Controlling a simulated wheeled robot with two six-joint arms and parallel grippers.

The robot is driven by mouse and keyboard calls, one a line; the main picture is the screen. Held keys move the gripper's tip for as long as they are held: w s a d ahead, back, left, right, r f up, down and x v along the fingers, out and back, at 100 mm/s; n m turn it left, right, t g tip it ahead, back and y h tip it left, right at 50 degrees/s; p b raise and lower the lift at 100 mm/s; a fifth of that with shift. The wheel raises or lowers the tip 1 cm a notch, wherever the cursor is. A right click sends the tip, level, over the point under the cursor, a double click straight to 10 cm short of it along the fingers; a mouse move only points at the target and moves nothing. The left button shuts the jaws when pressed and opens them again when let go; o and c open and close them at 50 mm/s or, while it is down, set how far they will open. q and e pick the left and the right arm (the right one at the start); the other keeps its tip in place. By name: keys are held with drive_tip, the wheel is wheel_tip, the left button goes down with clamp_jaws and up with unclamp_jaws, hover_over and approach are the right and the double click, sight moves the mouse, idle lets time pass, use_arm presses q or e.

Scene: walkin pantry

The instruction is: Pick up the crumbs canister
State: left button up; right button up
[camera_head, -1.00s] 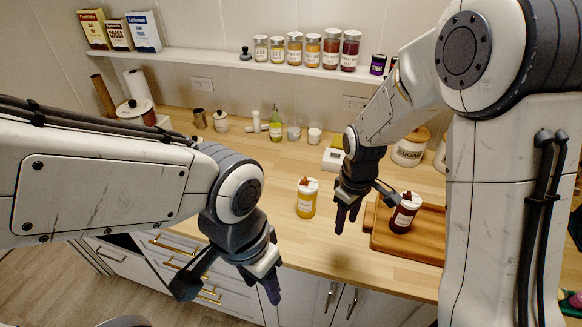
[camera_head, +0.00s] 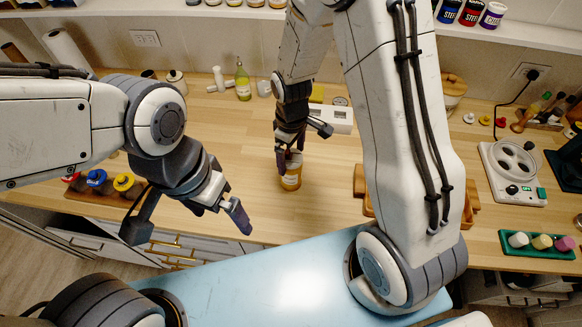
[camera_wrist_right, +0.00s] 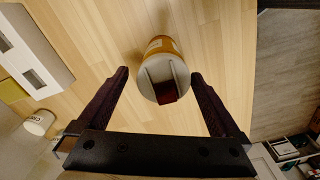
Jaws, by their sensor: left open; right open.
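A canister with an orange-yellow body and white lid (camera_head: 291,180) stands on the wooden counter; its label is too small to read. My right gripper (camera_head: 288,158) is open just above it, partly covering its top. In the right wrist view, the canister (camera_wrist_right: 163,68) shows from above with a dark red grip on its lid. It lies between and just beyond the open fingertips of my right gripper (camera_wrist_right: 160,80). My left gripper (camera_head: 188,220) is open and empty in front of the counter, well left of the canister.
A white box-like device (camera_head: 338,118) stands behind the canister. A wooden tray (camera_head: 359,180) is to the right, mostly hidden by my right arm. A green bottle (camera_head: 242,82) is at the back.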

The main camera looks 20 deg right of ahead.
drive_tip(key=shift+s+f, duration=0.1)
drive_tip(key=shift+f, duration=0.2)
wheel_tip(320, 180, down, 3)
drive_tip(key=shift+s+a+f+p, duration=0.1)
drive_tip(key=shift+p, duration=0.8)
drive_tip(key=shift+f, duration=0.65)
drive_tip(key=c, duration=1.4)
drive_tip(key=shift+c, duration=0.2)
drive_tip(key=shift+r, duration=0.2)
